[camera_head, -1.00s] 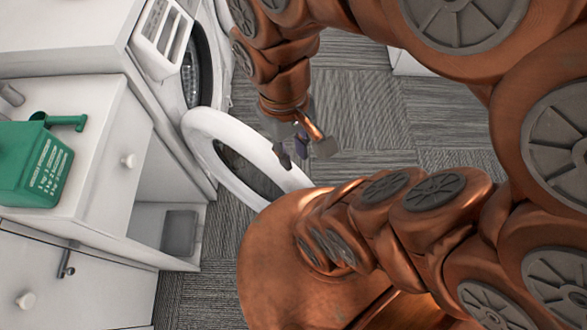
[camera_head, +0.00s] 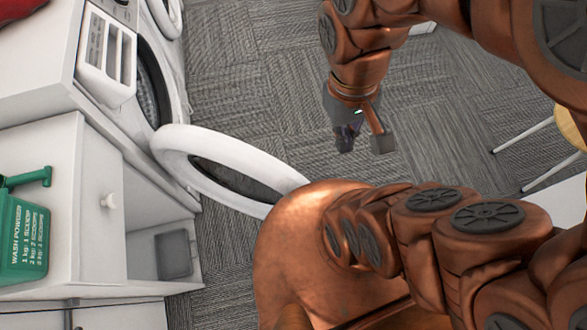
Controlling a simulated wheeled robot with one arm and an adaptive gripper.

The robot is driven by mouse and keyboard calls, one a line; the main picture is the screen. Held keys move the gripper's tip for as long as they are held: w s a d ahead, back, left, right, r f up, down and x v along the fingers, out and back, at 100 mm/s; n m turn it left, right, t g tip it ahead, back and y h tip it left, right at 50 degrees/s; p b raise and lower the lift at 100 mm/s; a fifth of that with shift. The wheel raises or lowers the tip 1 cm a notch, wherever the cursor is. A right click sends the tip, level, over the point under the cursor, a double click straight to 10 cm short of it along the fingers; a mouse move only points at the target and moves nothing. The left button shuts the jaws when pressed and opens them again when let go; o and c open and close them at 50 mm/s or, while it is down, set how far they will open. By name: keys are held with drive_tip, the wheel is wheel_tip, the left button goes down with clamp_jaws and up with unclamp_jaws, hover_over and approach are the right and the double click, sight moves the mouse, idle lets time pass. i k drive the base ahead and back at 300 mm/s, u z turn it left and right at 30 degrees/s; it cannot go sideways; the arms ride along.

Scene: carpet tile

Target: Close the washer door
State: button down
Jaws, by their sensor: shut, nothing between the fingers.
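The washer (camera_head: 105,62) is a white front-loader at the left, with its dark drum opening facing right. Its round white door (camera_head: 180,140) with dark glass stands swung wide open, out into the room. The door's right end is close to my copper base, which may hide part of it. My gripper (camera_head: 362,143) hangs over the carpet to the right of the door. It is shut and empty, and appears apart from the door.
A white cabinet (camera_head: 75,150) with an open shelf stands left, in front of the washer. A green wash powder box (camera_head: 22,238) sits on it. Another round white door (camera_head: 166,15) shows at the top. A wooden stool (camera_head: 569,128) is at the right. Carpet (camera_head: 260,75) between washer and gripper is clear.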

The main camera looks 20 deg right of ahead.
sight(232, 172)
drive_tip(key=k, duration=0.9)
drive_tip(key=u, duration=1.65)
